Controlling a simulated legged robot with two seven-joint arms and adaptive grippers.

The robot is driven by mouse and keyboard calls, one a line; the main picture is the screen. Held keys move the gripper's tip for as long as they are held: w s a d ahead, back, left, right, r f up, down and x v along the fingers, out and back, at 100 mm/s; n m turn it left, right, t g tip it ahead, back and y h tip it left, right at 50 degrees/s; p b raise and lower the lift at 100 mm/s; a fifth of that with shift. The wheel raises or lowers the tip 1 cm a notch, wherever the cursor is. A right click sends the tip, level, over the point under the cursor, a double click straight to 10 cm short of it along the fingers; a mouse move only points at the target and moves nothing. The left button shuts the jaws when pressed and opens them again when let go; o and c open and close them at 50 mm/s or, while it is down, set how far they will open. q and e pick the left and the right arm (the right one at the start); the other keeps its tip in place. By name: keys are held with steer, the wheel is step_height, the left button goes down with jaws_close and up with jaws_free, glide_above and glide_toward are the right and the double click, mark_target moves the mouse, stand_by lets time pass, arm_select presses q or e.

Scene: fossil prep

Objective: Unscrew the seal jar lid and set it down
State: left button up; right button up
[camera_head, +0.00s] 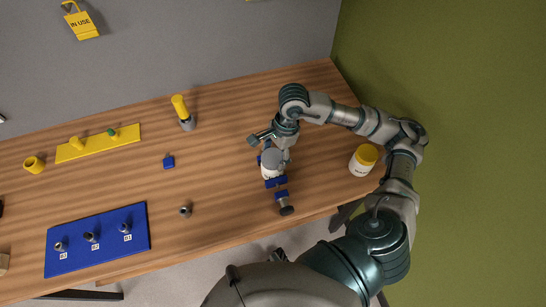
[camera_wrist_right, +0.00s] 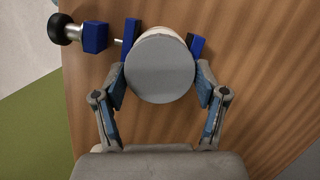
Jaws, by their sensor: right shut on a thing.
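The jar (camera_head: 269,174) with a round grey lid (camera_wrist_right: 160,69) is held upright in a blue clamp (camera_head: 276,183) with a black knob, near the table's right part. In the wrist view the lid fills the space between the fingers of my right gripper (camera_wrist_right: 161,76). The fingers are shut on the lid from both sides, and the lid appears to sit on the pale jar body below. In the head view my right gripper (camera_head: 276,153) covers part of the jar. My left gripper is not in view.
A white jar with a yellow lid (camera_head: 363,160) stands at right, near my arm. Wood left of the clamp is mostly clear.

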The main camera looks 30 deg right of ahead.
steer(key=n, duration=0.3)
steer(key=n+g, duration=0.1)
steer(key=n, duration=0.1)
steer(key=shift+w+a+n, duration=0.15)
steer(key=shift+w+n, duration=0.05)
steer(key=shift+n, duration=0.2)
steer(key=n+g, duration=0.1)
steer(key=n, duration=0.2)
steer(key=shift+w+h, duration=0.1)
steer(key=shift+h, duration=0.3)
steer(key=n, duration=0.2)
steer(key=shift+a+n+g+h, duration=0.15)
steer(key=shift+n+g+h, duration=0.15)
steer(key=shift+n, duration=0.1)
jaws_close()
jaws_free()
steer(key=n, duration=0.4)
steer(key=shift+w+f+h, duration=0.1)
steer(key=shift+w+h, duration=0.05)
steer(key=shift+h, duration=0.25)
steer(key=shift+r, duration=0.2)
jaws_close()
steer(key=shift+r+p, duration=0.3)
steer(key=shift+r, duration=0.3)
